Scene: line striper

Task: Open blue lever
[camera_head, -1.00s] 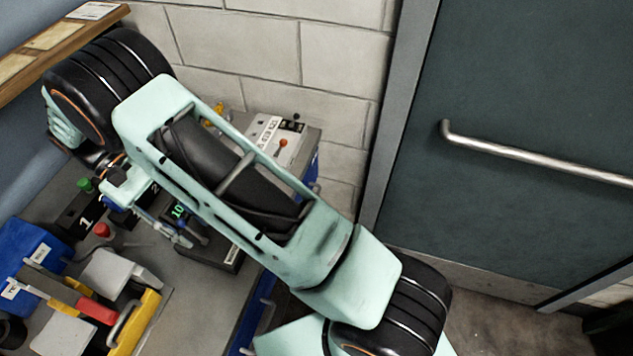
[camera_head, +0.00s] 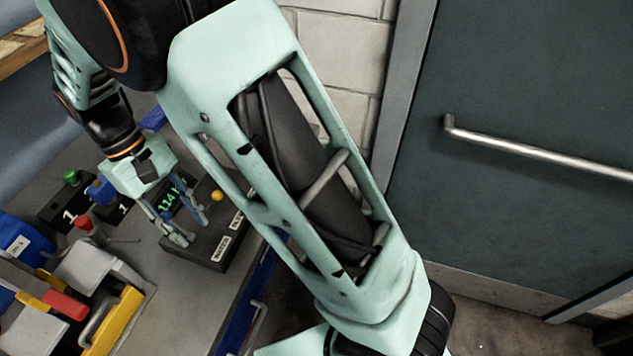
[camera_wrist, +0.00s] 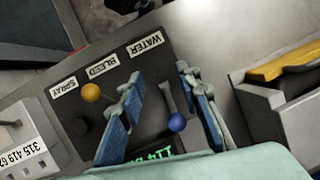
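The blue lever, a dark rod with a blue ball knob (camera_wrist: 177,122), is on a dark control box (camera_wrist: 120,70) under the label WATER. My gripper (camera_wrist: 160,78) is open and empty above the box. In the wrist view the blue knob and rod show between its two fingers, nearer the right one, with no clear contact. In the head view my gripper (camera_head: 189,228) points down over the box (camera_head: 232,248). There its fingers partly cover the box, and the blue lever is hard to make out.
A yellow-knobbed lever (camera_wrist: 91,92) stands beside the left finger; it also shows in the head view (camera_head: 217,196). A green display (camera_head: 172,198) is on the box. Red-and-yellow-handled equipment (camera_head: 65,303) lies at the bench's left.

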